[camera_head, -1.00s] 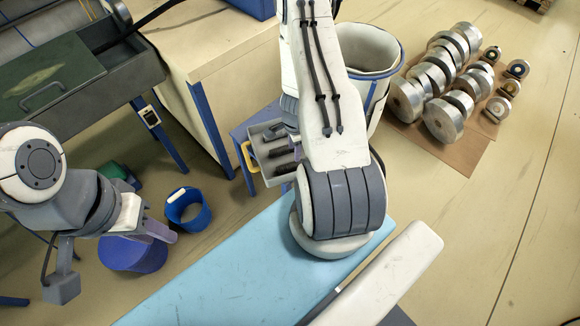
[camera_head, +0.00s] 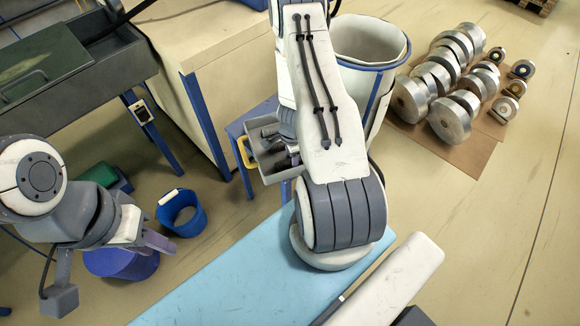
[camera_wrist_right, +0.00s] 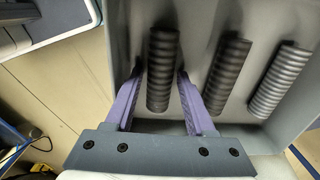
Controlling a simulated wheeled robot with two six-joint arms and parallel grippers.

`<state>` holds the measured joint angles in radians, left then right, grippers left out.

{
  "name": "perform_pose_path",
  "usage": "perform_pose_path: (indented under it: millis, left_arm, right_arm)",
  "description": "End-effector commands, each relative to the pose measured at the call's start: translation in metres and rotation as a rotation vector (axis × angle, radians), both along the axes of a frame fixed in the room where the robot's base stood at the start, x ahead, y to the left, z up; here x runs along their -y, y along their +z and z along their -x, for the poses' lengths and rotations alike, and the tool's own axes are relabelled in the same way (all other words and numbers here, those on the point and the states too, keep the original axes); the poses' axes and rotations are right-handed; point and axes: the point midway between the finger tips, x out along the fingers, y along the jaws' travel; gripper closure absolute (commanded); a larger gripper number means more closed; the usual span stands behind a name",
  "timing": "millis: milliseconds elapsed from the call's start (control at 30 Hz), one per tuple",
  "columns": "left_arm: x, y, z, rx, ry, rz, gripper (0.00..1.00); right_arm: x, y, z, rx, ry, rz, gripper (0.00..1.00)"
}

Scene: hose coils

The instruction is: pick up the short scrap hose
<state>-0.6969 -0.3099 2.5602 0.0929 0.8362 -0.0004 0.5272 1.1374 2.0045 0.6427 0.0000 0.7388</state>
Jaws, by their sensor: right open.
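Three short ribbed hose pieces lie side by side in a grey tray (camera_head: 268,174). In the right wrist view, the left one is dark (camera_wrist_right: 161,70), the middle one is dark (camera_wrist_right: 227,76) and the right one is lighter grey (camera_wrist_right: 281,80). I cannot tell which is the scrap. My right gripper (camera_wrist_right: 160,88) is open, with its purple fingers on either side of the left dark piece. Contact cannot be made out. In the head view my right arm hides this gripper and part of the tray. My left gripper (camera_head: 158,241) is away from the tray at the left; its opening is unclear.
The tray has a yellow handle (camera_head: 244,153) and stands on a blue stand (camera_head: 236,128) beside a white bin (camera_head: 370,52). A blue bucket (camera_head: 183,213) stands on the floor. Metal rolls (camera_head: 445,85) lie on brown board at the right.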

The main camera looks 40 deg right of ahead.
Motion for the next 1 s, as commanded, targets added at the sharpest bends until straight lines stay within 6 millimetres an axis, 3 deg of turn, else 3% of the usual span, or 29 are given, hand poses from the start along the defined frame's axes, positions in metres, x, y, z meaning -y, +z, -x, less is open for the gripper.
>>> perform_pose_path:
  millis: [167,300,333,733,1000]
  left_arm:
    - [0.0,0.001,0.0,0.0,0.0,0.0,0.65]
    - [0.0,0.001,0.0,0.0,0.0,0.0,0.65]
    - [0.0,0.001,0.0,0.0,0.0,0.0,0.65]
    - [0.0,0.006,0.0,0.0,0.0,0.0,0.65]
    - [0.0,0.036,0.0,0.0,0.0,0.0,0.65]
  right_arm:
    - [0.0,0.001,0.0,0.0,0.0,0.0,0.45]
    - [0.0,0.001,0.0,0.0,0.0,0.0,0.95]
    - [0.0,0.001,0.0,0.0,0.0,0.0,1.0]
    - [0.0,0.006,0.0,0.001,0.0,0.0,1.0]
    - [0.0,0.036,0.0,0.001,0.0,0.0,1.0]
